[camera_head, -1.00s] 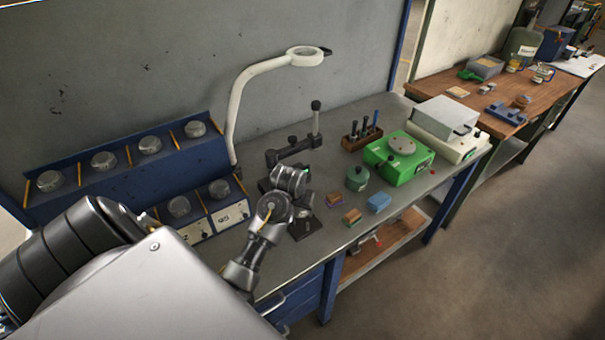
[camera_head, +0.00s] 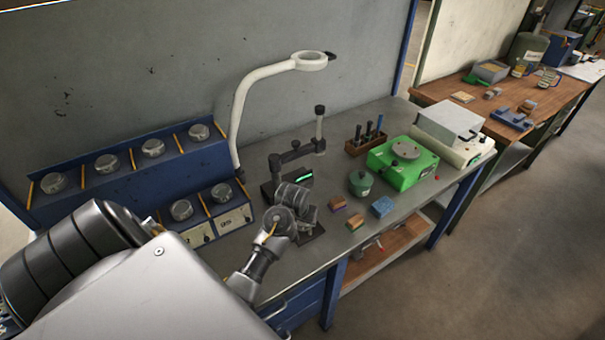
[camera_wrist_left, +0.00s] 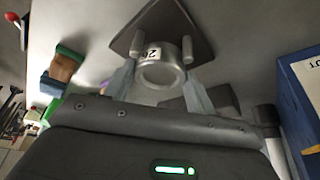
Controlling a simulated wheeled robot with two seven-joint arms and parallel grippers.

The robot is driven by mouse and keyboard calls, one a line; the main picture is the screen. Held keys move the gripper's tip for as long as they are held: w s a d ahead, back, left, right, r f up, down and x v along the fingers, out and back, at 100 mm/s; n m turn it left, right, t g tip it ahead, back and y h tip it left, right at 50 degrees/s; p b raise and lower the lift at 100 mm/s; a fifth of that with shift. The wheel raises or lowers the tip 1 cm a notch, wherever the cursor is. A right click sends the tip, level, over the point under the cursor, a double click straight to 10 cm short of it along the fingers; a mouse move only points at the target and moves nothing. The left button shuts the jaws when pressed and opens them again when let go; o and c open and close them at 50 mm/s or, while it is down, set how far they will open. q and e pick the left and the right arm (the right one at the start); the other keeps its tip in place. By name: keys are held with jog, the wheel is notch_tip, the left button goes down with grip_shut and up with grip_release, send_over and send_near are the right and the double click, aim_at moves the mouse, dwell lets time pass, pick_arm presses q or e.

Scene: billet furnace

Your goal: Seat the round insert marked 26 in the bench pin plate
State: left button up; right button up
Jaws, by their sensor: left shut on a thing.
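The round insert marked 26 (camera_wrist_left: 161,73) is a pale metal ring with a white label, in the left wrist view. My left gripper (camera_wrist_left: 160,84) is shut on it, one finger on each side. The dark pin plate (camera_wrist_left: 172,18) lies just beyond the ring, with a short pin showing on either side of the ring's far edge. I cannot tell whether the ring touches the plate. In the head view my left gripper (camera_head: 300,207) points down over the bench beside the dark plate (camera_head: 311,236); the insert is hidden there. My right gripper is not in view.
A blue rack with round knobbed pieces (camera_head: 135,182) stands left of the gripper. A black gauge stand (camera_head: 296,152) and white magnifier lamp (camera_head: 240,100) stand behind.

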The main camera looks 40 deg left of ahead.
pick_arm(q)
jog(key=shift+r, duration=0.1)
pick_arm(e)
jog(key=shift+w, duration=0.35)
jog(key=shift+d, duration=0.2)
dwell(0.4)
pick_arm(q)
jog(key=shift+f, duration=0.6)
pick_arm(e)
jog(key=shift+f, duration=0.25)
pick_arm(q)
jog(key=o, duration=1.2)
jog(key=shift+d, duration=0.1)
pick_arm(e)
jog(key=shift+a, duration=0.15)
pick_arm(q)
jog(key=shift+s, duration=0.1)
jog(key=shift+v, duration=5.5)
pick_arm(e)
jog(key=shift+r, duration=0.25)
